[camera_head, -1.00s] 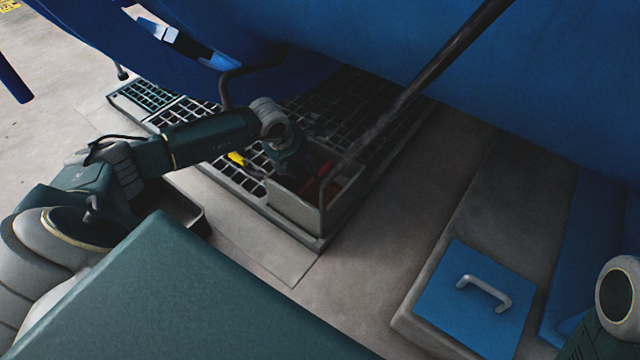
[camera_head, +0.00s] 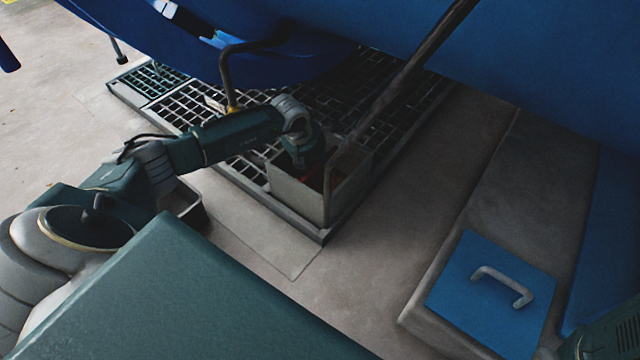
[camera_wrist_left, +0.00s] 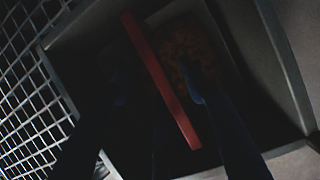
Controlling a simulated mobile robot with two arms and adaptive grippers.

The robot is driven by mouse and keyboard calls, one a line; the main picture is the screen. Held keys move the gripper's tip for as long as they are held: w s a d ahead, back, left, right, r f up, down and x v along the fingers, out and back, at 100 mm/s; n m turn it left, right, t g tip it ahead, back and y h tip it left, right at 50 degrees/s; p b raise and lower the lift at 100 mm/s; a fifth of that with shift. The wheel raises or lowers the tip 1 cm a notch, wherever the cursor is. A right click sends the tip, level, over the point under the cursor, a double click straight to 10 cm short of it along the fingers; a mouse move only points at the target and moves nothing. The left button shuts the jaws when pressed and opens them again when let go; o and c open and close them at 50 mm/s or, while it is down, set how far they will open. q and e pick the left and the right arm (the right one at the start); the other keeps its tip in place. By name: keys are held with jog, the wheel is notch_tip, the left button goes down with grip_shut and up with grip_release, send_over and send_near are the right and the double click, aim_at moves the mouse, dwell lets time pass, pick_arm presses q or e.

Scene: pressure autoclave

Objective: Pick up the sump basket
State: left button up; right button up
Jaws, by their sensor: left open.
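The sump basket appears to be the pale grey open-topped box (camera_head: 297,192) on the floor grating; whether a separate liner sits inside cannot be told. A red bar like a handle (camera_wrist_left: 160,80) crosses its opening, and an orange-brown speckled patch (camera_wrist_left: 185,50) shows deep inside. My left gripper (camera_head: 306,168) points down into the opening, its fingers mostly hidden by the wall in the head view. In the left wrist view its dark fingers (camera_wrist_left: 157,90) stand apart on either side of the red bar. The gripper is open and not closed on it. My right gripper is out of view.
A dark slanted bar (camera_head: 410,72) passes close by the box. A blue vessel (camera_head: 520,60) overhangs the grating (camera_head: 375,75), with a bent pipe (camera_head: 226,70) beside my arm. A blue lid with a handle (camera_head: 455,290) lies at right; bare floor (camera_head: 400,220) lies between.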

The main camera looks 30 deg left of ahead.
pick_arm(q)
jog(key=shift+f, duration=0.2)
dwell(0.6)
grip_shut()
